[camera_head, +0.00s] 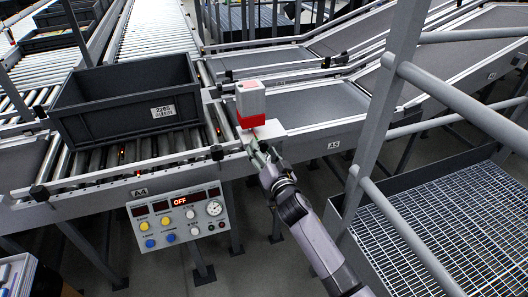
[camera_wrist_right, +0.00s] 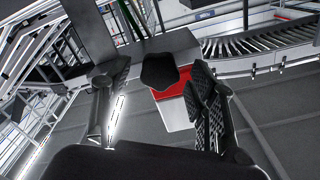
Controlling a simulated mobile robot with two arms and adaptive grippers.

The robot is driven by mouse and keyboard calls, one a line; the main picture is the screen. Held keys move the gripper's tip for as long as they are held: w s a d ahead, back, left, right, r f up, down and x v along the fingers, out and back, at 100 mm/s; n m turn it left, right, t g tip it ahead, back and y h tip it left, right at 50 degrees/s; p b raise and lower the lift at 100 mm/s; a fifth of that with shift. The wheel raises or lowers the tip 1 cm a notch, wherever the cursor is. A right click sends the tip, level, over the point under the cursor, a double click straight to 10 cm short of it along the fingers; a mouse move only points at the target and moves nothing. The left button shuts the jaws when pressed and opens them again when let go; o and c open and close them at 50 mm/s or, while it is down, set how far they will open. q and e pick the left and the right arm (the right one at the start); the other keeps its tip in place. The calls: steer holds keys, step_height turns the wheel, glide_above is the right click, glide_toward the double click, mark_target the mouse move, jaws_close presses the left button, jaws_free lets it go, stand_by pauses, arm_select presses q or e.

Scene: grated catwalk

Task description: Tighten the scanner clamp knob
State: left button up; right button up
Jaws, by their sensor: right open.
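The scanner (camera_head: 250,103), a pale grey box with a red lower band, stands on a light plate at the conveyor's edge in the head view. In the wrist view, the dark, lobed clamp knob (camera_wrist_right: 159,71) shows in front of the scanner's red part (camera_wrist_right: 172,91). My right gripper (camera_head: 258,152) is just below the scanner in the head view. In the wrist view, the right gripper (camera_wrist_right: 154,82) is open, and the knob appears between its two fingertips. I cannot tell whether either finger touches it. The knob is not distinct in the head view. My left gripper is not in view.
A dark grey crate (camera_head: 126,101) sits on the rollers left of the scanner. A control panel (camera_head: 180,219) reading OFF hangs below the conveyor edge. Grey railings (camera_head: 387,100) and a grated catwalk (camera_head: 450,230) are on the right. Belt sections (camera_head: 305,110) lie behind.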

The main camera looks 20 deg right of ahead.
steer(key=shift+c, duration=0.4)
steer(key=c, duration=1.1)
